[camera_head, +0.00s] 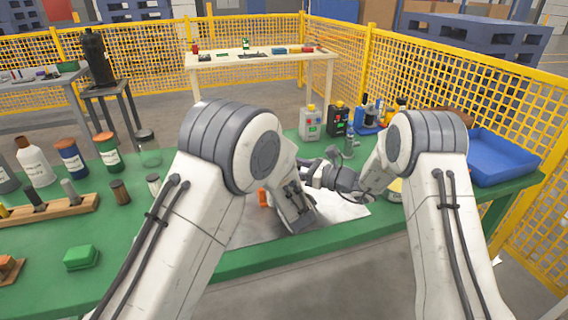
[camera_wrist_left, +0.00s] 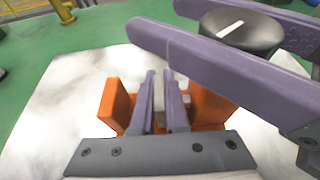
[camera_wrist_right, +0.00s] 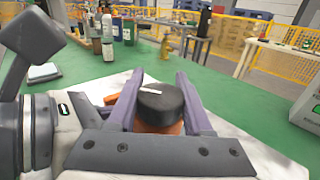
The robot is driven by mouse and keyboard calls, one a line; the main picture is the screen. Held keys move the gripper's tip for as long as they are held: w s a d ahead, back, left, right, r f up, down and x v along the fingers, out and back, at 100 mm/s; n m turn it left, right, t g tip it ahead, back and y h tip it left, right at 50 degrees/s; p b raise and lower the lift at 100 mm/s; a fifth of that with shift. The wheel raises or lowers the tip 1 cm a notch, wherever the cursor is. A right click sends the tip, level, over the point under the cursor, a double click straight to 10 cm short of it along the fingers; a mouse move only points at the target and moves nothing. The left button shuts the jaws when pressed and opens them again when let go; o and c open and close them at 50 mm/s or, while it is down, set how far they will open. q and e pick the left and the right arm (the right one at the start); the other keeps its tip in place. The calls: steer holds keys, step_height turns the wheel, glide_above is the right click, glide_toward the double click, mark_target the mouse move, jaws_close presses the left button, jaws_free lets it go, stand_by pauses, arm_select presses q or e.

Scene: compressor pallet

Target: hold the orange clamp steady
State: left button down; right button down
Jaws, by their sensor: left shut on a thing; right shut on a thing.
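The orange clamp (camera_wrist_left: 117,100) sits on a pale marbled sheet (camera_wrist_left: 65,110). In the left wrist view, my left gripper (camera_wrist_left: 165,80) is shut on a part of the clamp between its two upright orange ends. A round black knob (camera_wrist_right: 160,101) with a white mark stands above the clamp. In the right wrist view, my right gripper (camera_wrist_right: 160,85) has its fingers on either side of the knob and is shut on it. In the head view, a small piece of the clamp (camera_head: 263,198) shows beside my left gripper; the rest is hidden by my arms.
A blue tray (camera_head: 497,160) lies at the right end of the green table (camera_head: 250,262). Bottles (camera_head: 72,158) and a wooden rack (camera_head: 45,212) stand at the left. A green block (camera_head: 81,257) lies at the front left. Two small canisters (camera_head: 310,123) stand behind my grippers.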

steer(key=n+g, duration=0.1)
steer(key=g, duration=0.1)
steer(key=n+g+y, duration=0.1)
steer(key=n+g, duration=0.1)
steer(key=g, duration=0.1)
steer(key=s+n+g, duration=0.1)
steer(key=n+g, duration=0.1)
steer(key=g, duration=0.1)
steer(key=shift+s+a+y, duration=0.1)
steer(key=shift+a+y, duration=0.05)
steer(key=shift+y, duration=0.25)
steer(key=shift+s+n+g+h, duration=0.15)
steer(key=shift+n+g, duration=0.7)
steer(key=shift+g, duration=0.35)
steer(key=shift+s+n+g+h, duration=0.15)
steer(key=shift+n+g, duration=0.7)
steer(key=shift+g, duration=0.35)
steer(key=shift+s+d+n+g, duration=0.2)
steer(key=shift+n+g, duration=0.2)
steer(key=shift+g, duration=0.2)
steer(key=c, duration=0.6)
jaws_free()
steer(key=shift+a+r, duration=0.1)
